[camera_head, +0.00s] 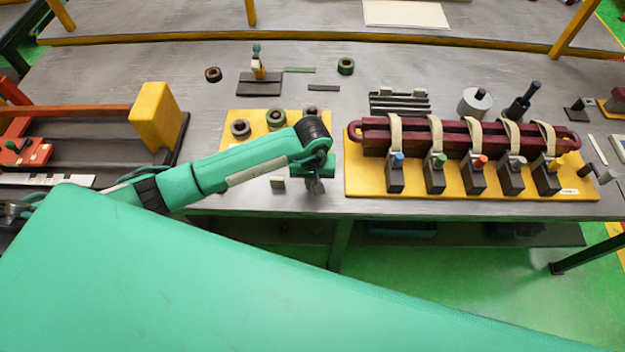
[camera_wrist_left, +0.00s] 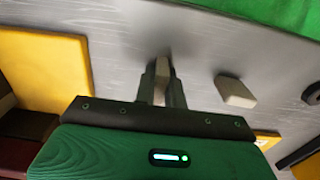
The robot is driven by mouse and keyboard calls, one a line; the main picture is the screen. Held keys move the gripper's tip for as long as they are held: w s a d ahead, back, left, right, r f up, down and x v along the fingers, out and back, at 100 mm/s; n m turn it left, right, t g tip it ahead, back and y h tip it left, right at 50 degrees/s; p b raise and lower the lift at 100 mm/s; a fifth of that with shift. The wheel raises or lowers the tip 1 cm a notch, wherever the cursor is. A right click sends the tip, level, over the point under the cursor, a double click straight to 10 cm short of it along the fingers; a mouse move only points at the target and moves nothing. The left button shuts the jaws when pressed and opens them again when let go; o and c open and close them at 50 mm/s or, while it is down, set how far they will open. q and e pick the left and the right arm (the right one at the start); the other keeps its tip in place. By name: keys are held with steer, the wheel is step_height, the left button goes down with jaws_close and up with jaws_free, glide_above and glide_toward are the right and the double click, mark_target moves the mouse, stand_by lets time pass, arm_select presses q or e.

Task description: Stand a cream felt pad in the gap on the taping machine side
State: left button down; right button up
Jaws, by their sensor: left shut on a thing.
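My left gripper (camera_head: 315,187) is low over the front edge of the bench, between the tape-roll tray and the coil fixture. In the left wrist view its two fingers (camera_wrist_left: 161,90) are shut on a cream felt pad (camera_wrist_left: 160,72), which is pinched upright between them. I cannot tell whether this pad touches the bench. A second cream pad (camera_wrist_left: 235,92) lies apart on the bench, on the tray side; it also shows in the head view (camera_head: 278,183). I cannot make out the gap on the taping machine side. My right gripper is not in view.
A dark red coil (camera_head: 376,138) is strapped on a yellow base (camera_head: 372,190) with several black clamps. A yellow tray (camera_head: 231,115) holds tape rolls. A machine with a yellow block (camera_head: 154,122) stands at the left.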

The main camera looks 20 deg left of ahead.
mark_target(313, 180)
arm_select(q)
steer(key=c, duration=1.5)
jaws_free()
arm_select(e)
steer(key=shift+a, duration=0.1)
